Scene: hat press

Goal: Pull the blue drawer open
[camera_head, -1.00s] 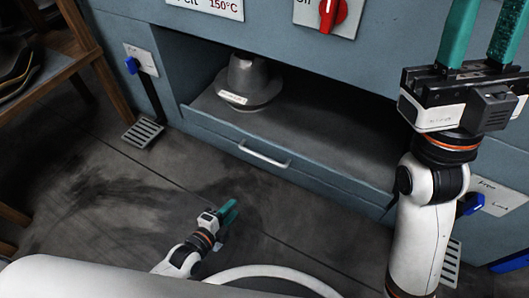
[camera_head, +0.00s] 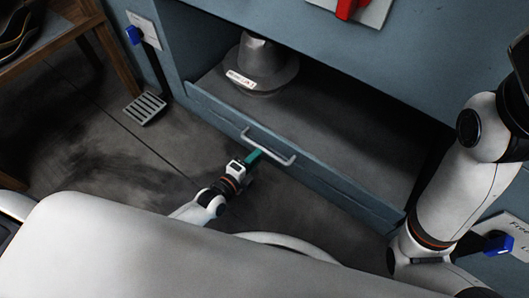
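The blue drawer (camera_head: 325,178) is the low blue-grey front under the dark opening of the press.
A grey hat (camera_head: 260,67) with a white label sits inside the opening, behind the drawer front. A foot pedal (camera_head: 145,108) lies on the floor at left, near a wooden shelf (camera_head: 50,37). Blue switches (camera_head: 133,35) are on the cabinet. Floor before the drawer is clear.

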